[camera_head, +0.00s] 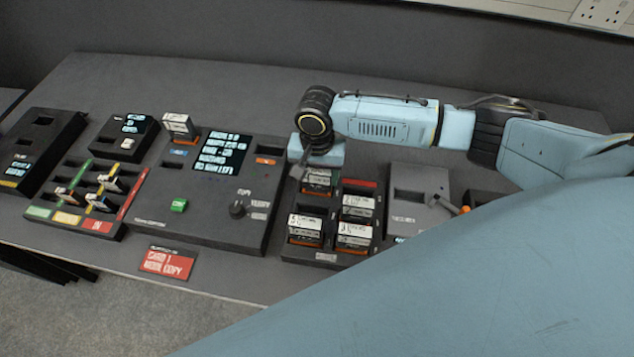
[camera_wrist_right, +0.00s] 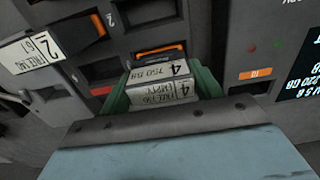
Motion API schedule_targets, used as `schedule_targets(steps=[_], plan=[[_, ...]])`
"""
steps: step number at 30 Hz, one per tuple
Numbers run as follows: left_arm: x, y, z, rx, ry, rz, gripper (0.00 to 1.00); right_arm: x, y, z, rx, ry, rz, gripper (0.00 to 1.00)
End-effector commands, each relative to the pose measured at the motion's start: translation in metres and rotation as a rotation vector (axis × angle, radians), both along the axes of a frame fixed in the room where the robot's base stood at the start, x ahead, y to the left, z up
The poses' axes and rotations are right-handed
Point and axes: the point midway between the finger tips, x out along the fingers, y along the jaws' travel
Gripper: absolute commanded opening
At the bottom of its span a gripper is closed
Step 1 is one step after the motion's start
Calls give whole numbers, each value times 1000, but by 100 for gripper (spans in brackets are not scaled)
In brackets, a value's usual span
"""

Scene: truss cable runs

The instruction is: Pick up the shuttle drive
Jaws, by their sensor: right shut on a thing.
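My right gripper (camera_head: 303,170) is over the back left part of the drive rack (camera_head: 325,256). In the wrist view its green finger pads are closed on both sides of a drive (camera_wrist_right: 160,92) with white labels marked 4, one reading 750 GB. I take this as the shuttle drive, though the label does not say so. A drive (camera_head: 318,181) shows just below the gripper in the head view, partly hidden. I cannot tell whether the held drive is still seated in its slot. My left gripper is not in view.
Other labelled drives (camera_head: 305,228) stand in the rack, one marked 2 (camera_wrist_right: 36,50) close by in the wrist view. A console (camera_head: 215,225) with a screen, green button and knob is left of the rack. Another drive (camera_head: 179,126) stands upright at the console's back.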

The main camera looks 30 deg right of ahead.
Motion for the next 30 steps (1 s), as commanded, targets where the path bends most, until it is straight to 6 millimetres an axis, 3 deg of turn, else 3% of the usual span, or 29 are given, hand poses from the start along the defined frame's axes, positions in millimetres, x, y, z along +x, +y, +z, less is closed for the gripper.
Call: schedule_targets(steps=[3, 11, 25, 30], plan=[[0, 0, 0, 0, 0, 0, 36, 1, 0, 1, 0, -1, 0, 31], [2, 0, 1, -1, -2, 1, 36, 1, 0, 5, 2, -3, 0, 31], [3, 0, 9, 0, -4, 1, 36, 1, 0, 87, 2, -4, 1, 31], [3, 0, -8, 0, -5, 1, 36, 4, 3, 106, 7, -9, 127, 31]])
